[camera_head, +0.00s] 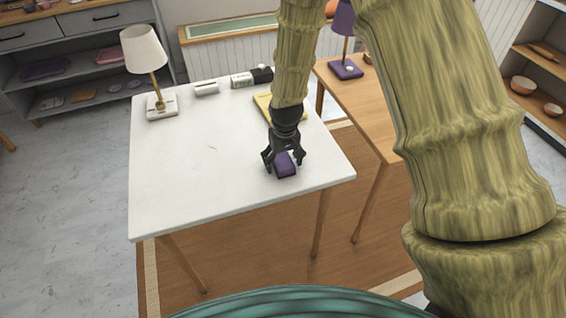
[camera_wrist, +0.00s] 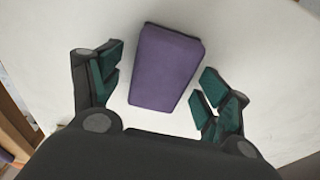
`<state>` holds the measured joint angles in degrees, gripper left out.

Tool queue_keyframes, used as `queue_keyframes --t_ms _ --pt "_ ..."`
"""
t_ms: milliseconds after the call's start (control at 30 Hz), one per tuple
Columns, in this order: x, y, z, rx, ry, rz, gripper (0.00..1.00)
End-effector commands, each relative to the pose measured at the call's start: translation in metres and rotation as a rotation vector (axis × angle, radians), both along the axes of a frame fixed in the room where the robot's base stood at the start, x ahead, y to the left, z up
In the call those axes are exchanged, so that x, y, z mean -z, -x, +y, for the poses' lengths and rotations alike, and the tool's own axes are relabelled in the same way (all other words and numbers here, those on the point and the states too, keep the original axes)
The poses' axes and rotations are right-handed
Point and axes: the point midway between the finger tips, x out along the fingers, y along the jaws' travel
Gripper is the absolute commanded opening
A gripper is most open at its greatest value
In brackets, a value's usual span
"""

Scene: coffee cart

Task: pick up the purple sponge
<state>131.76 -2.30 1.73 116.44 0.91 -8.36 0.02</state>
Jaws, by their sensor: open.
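The purple sponge (camera_head: 286,165) lies on the white table (camera_head: 190,180) near its front right edge. My gripper (camera_head: 284,160) is right over it, pointing down. In the wrist view the purple sponge (camera_wrist: 165,68) is a block lying slightly tilted, between and a little beyond the fingers. My gripper (camera_wrist: 155,88) is open, with one finger on each side. A gap of white table shows between the sponge and each finger, wider on the left. The head view hides part of the sponge behind the fingers.
A white lamp (camera_head: 146,60) stands at the table's back left. A small white object (camera_head: 207,89), a black-and-white item (camera_head: 245,79) and a yellow item (camera_head: 266,106) lie along the back. A wooden table (camera_head: 365,105) with a purple lamp (camera_head: 345,68) adjoins at right. The table's left and middle are clear.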

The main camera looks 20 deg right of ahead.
Motion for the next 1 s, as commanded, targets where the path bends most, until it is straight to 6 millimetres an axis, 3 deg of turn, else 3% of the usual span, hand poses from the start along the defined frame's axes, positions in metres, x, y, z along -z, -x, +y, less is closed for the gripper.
queue_keyframes --t_ms 300,533,567,1000 --pt "0.0034 -0.0005 0.0 0.0 0.0 0.0 0.77" --pt "0.0033 -0.0005 -0.0001 0.0 0.0 0.0 0.37" --pt "0.0033 -0.0005 -0.0001 0.0 0.0 0.0 0.35" --pt "-0.0008 -0.0009 -0.0002 0.0 0.0 -0.001 0.32"
